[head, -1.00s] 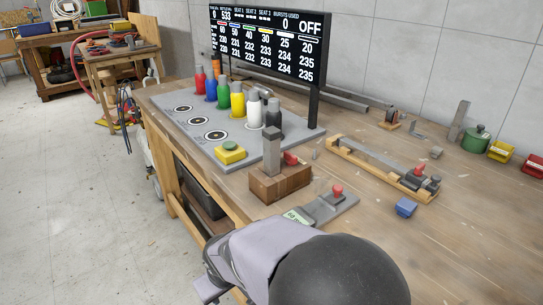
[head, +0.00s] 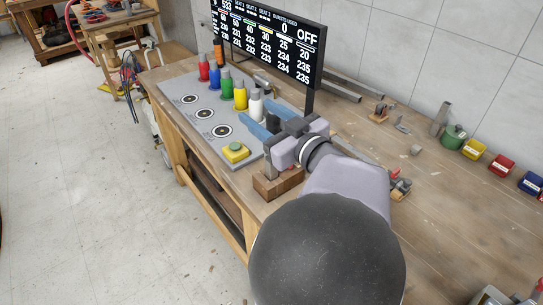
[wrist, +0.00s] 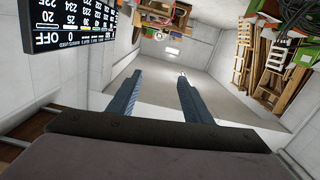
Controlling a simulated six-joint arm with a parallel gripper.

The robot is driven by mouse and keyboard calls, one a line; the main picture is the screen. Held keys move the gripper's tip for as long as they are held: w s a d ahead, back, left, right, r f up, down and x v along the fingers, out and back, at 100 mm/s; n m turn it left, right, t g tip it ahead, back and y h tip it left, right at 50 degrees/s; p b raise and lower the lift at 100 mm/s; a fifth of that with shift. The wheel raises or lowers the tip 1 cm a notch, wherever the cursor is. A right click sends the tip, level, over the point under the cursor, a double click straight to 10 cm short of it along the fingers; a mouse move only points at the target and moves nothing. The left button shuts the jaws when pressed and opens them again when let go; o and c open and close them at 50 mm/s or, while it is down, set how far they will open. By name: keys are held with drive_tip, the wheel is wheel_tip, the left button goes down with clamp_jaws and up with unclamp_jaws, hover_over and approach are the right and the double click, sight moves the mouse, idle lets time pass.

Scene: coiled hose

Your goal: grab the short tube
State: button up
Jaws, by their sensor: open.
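I cannot tell which is the short tube. My gripper (head: 255,109) is open over the board's near right end, its blue fingers pointing left. In the wrist view my gripper (wrist: 159,75) has both fingers apart with no tube between them.
A scoreboard (head: 268,40) stands behind the row; it shows upside down in the wrist view (wrist: 68,22). A wooden block (head: 278,184) stands below my gripper.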

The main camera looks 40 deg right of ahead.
drive_tip(key=s+a+r+y+p, duration=0.3)
drive_tip(key=s+r+p, duration=0.2)
drive_tip(key=s+r, duration=0.3)
drive_tip(key=t+h+b, duration=0.1)
drive_tip(key=h+b, duration=0.1)
drive_tip(key=b, duration=0.6)
hover_over(271, 170)
drive_tip(key=s+a, duration=0.1)
drive_tip(key=s, duration=0.4)
wheel_tip(271, 170, down, 14)
drive_tip(key=shift+m+h, duration=0.5)
drive_tip(key=shift+m, duration=0.2)
drive_tip(key=w+d+f+b, duration=0.1)
drive_tip(key=f, duration=0.3)
drive_tip(key=w+f+b, duration=0.1)
drive_tip(key=f, duration=0.3)
drive_tip(key=w+d+f+b, duration=0.1)
drive_tip(key=f, duration=0.3)
drive_tip(key=shift+d+f, duration=0.25)
drive_tip(key=shift+d, duration=0.05)
drive_tip(key=w, duration=0.3)
drive_tip(key=shift+a+p, duration=0.15)
drive_tip(key=shift+p, duration=0.25)
drive_tip(key=shift+w+f+p, duration=0.15)
drive_tip(key=shift+w+p, duration=0.2)
drive_tip(key=shift+w, duration=0.75)
drive_tip(key=shift+w+f+p, duration=0.1)
drive_tip(key=shift+w+p, duration=0.25)
drive_tip(key=shift+w, duration=0.75)
clamp_jaws()
